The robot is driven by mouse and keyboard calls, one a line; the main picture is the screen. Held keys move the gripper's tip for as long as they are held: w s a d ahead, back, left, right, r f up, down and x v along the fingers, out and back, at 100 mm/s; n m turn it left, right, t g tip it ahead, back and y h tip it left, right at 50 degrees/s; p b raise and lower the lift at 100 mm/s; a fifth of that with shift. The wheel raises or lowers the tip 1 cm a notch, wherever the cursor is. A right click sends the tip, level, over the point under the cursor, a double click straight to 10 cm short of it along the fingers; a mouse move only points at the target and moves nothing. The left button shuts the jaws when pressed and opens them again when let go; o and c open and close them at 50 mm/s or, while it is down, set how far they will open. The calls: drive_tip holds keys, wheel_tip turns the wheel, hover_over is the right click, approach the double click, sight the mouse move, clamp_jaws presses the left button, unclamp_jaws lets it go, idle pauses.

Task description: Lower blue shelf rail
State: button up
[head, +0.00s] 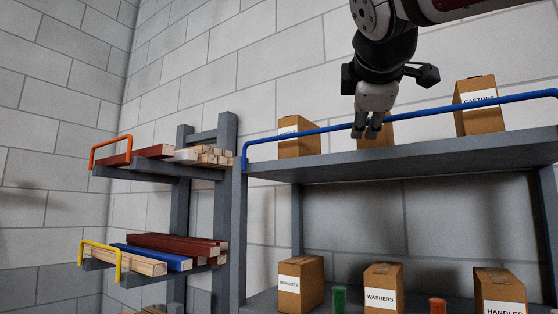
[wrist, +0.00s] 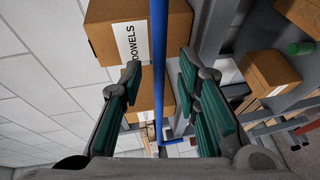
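The blue shelf rail (head: 445,110) stands raised above the front edge of the upper grey shelf (head: 430,152), in front of the boxes there. Its left end bends down to the shelf's left corner. My gripper (head: 367,130) is at the rail's middle stretch, pointing down. In the wrist view the blue rail (wrist: 159,50) runs between the two green-padded fingers of my gripper (wrist: 160,72). The fingers are open, with a gap showing on each side of the rail. My gripper hides a short part of the rail in the head view.
On the upper shelf are a left box (head: 299,138), a box behind my gripper, labelled DOWELS in the wrist view (wrist: 105,35), and a right box (head: 480,105). More boxes stand on the lower shelf. A batten rack (head: 228,150) with orange (head: 110,140) and yellow (head: 119,262) rails stands left.

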drive_tip(key=shift+x, duration=1.1)
clamp_jaws()
drive_tip(key=shift+s+f+b, duration=0.1)
drive_tip(key=shift+b, duration=0.35)
